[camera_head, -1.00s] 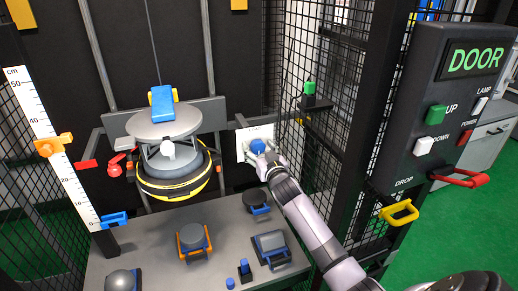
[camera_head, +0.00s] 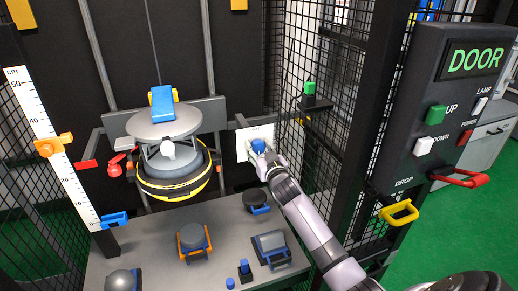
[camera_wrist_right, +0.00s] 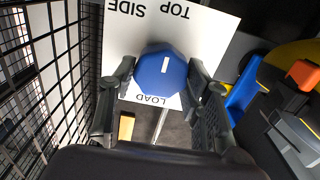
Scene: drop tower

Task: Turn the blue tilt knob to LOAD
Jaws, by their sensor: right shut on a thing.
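The blue tilt knob (camera_head: 258,145) sits on a white label plate (camera_head: 242,147) beside the tower, at the mesh. In the right wrist view the knob (camera_wrist_right: 160,75) is eight-sided, with a short white mark on its face. The plate's words appear upside down there: TOP and SIDE above the knob, LOAD below it. The mark lies above the knob's middle, on the side of TOP and away from LOAD. My right gripper (camera_wrist_right: 161,78) is shut on the knob, one finger on each side. In the head view this gripper (camera_head: 264,154) partly covers the plate. My left gripper is out of view.
The round drop platform (camera_head: 165,124) with a blue block stands left of the plate. A grey table (camera_head: 160,255) below holds several blue and orange fixtures. Black mesh (camera_head: 338,110) stands close to the right of my arm, with the DOOR panel (camera_head: 440,110) beyond.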

